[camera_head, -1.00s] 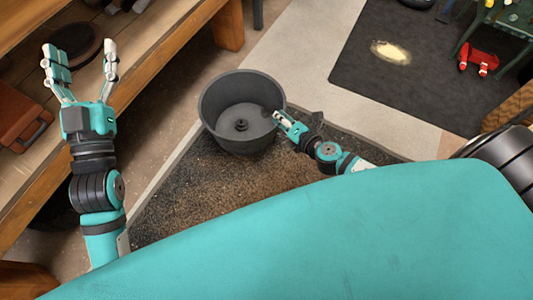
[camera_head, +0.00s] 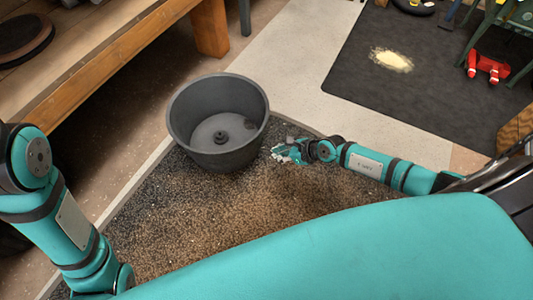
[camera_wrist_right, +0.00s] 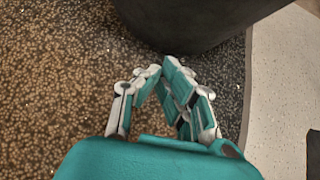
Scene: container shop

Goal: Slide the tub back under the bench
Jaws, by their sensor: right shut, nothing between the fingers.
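The dark grey round tub (camera_head: 222,160) stands upright on the speckled brown mat near the middle of the head view, open at the top. The wooden bench (camera_head: 98,72) is at the upper left, and the tub is out on the floor beside it. My right gripper (camera_head: 283,152) is shut and empty, low at the tub's right side, apart from its wall in the head view. In the right wrist view its fingertips (camera_wrist_right: 164,66) meet just before the tub's dark wall (camera_wrist_right: 190,20). My left gripper is out of view; only left arm links show.
A bench leg (camera_head: 210,28) stands behind the tub. A black mat (camera_head: 400,85) with a pale patch lies at the upper right, near a red object (camera_head: 487,67) and a green stand. A pale floor strip (camera_head: 285,60) between the mats is clear.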

